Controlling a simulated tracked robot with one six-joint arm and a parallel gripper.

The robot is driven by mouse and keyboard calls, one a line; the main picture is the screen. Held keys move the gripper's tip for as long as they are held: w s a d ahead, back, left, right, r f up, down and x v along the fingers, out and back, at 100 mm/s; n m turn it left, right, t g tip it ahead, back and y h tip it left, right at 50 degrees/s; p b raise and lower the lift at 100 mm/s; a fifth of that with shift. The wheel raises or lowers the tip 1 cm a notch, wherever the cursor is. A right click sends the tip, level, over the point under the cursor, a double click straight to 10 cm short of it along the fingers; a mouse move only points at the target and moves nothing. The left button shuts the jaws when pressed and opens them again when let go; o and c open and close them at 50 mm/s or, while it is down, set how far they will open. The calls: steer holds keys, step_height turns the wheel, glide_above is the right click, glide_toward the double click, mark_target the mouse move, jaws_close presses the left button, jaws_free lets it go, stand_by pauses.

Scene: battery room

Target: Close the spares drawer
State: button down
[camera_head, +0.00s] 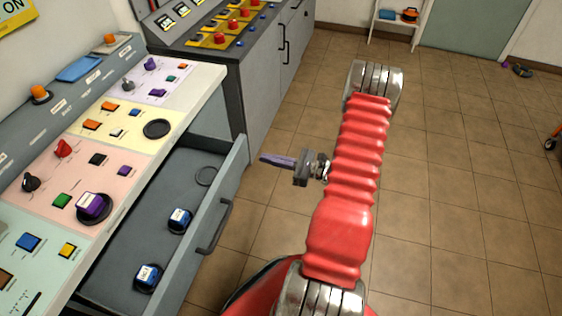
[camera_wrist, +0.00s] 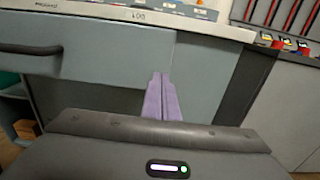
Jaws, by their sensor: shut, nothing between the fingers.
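The spares drawer (camera_head: 187,237) is pulled out from the console at the left in the head view. Its front panel, with a dark bar handle (camera_head: 215,228), faces my arm. My gripper (camera_head: 266,160), with purple fingers, is shut and empty, to the right of the drawer front's far end in the head view. In the wrist view my fingers (camera_wrist: 161,98) point toward a grey front with a dark handle (camera_wrist: 31,49) at the left. I cannot tell whether the fingertips touch it.
The console top (camera_head: 140,127) carries many knobs and buttons. A grey cabinet (camera_head: 262,75) with controls stands beyond it. The tiled floor (camera_head: 460,190) to the right is mostly clear. A small shelf (camera_head: 391,27) stands by the far wall.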

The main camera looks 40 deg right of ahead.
mark_target(247, 154)
steer(key=x, duration=0.4)
steer(key=shift+w+a, duration=0.2)
steer(key=shift+w, duration=0.15)
steer(key=shift+w, duration=0.1)
